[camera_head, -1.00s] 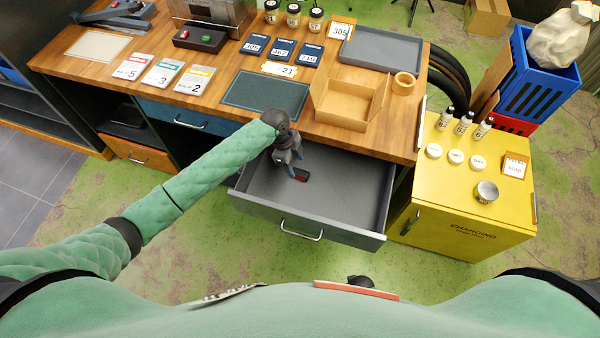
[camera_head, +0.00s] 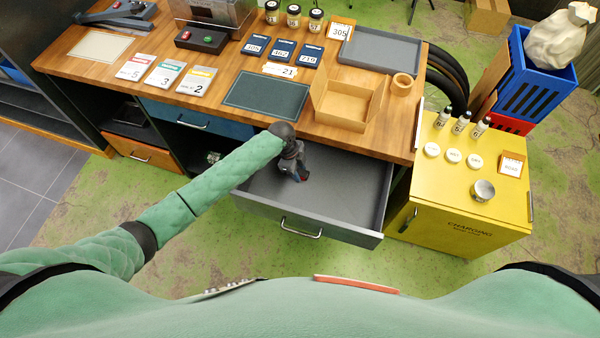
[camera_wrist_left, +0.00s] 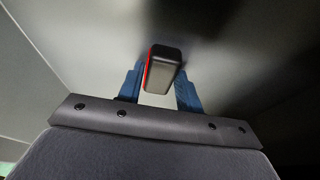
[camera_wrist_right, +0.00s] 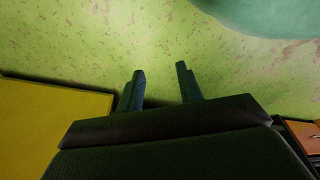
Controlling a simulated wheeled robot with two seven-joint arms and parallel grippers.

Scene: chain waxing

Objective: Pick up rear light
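The rear light (camera_wrist_left: 162,70) is a small dark block with a red side, seen in the left wrist view between the two blue fingers. My left gripper (camera_wrist_left: 160,88) is open around it, with a gap showing on each side. In the head view my left gripper (camera_head: 298,174) is down inside the open grey drawer (camera_head: 340,190) and mostly hides the light. My right gripper (camera_wrist_right: 161,88) is open and empty over the green floor in the right wrist view.
The drawer's front panel (camera_head: 270,219) and side walls surround the left gripper. The wooden desk (camera_head: 225,55) overhangs behind it, with an open cardboard box (camera_head: 345,104) near its edge. A yellow cabinet (camera_head: 460,205) stands to the right. The drawer's right part is empty.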

